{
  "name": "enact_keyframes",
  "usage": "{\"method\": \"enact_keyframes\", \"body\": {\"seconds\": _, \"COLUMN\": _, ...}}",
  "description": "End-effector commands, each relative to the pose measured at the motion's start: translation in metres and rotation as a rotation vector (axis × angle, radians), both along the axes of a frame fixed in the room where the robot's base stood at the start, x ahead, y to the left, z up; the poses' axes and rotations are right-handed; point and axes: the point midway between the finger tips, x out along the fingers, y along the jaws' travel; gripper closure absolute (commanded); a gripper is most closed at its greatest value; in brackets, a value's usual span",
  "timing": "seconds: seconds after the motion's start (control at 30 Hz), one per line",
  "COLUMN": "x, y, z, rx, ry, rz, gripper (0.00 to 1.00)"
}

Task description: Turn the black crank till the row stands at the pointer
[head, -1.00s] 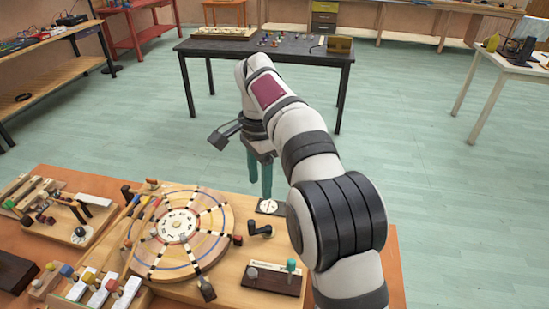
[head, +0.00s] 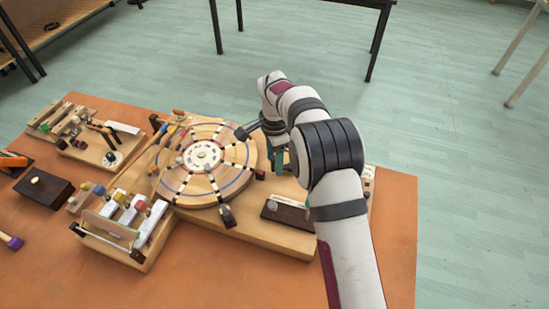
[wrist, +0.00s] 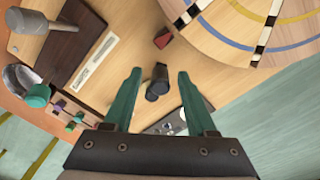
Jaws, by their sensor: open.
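The round wooden wheel (head: 178,182) lies on the wooden board, with dark-and-light rows running outward and a white numbered centre (head: 202,155). Its edge also shows in the wrist view (wrist: 225,42). The black crank (wrist: 157,82) stands on the board beside the wheel; in the head view my arm hides it. My gripper (wrist: 160,74) is open, its teal fingers on either side of the crank in the wrist view and apart from it. It also shows in the head view (head: 278,158). A small red block (wrist: 163,38) at the wheel's edge may be the pointer.
A dark brown block with a grey knob (head: 271,206) stands near the crank. A dark wedge (head: 226,216) sits at the wheel's near edge. The orange tabletop (head: 230,280) is clear in front.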

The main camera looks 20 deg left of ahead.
Motion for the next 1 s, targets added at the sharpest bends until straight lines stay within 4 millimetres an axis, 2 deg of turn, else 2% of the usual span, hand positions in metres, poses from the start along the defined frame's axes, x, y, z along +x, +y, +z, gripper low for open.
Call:
{"method": "enact_keyframes", "body": {"seconds": 0.17, "x": 0.0, "y": 0.0, "z": -0.0001, "rx": 0.0, "ry": 0.0, "rz": 0.0, "gripper": 0.43}}
{"method": "enact_keyframes", "body": {"seconds": 0.2, "x": 0.0, "y": 0.0, "z": 0.0, "rx": 0.0, "ry": 0.0, "rz": 0.0, "gripper": 0.47}}
{"method": "enact_keyframes", "body": {"seconds": 0.5, "x": -0.0001, "y": -0.0001, "z": 0.0003, "rx": 0.0, "ry": 0.0, "rz": 0.0, "gripper": 1.0}}
{"method": "enact_keyframes", "body": {"seconds": 1.0, "x": -0.0025, "y": -0.0018, "z": 0.0005, "rx": -0.001, "ry": 0.001, "rz": 0.064, "gripper": 1.0}}
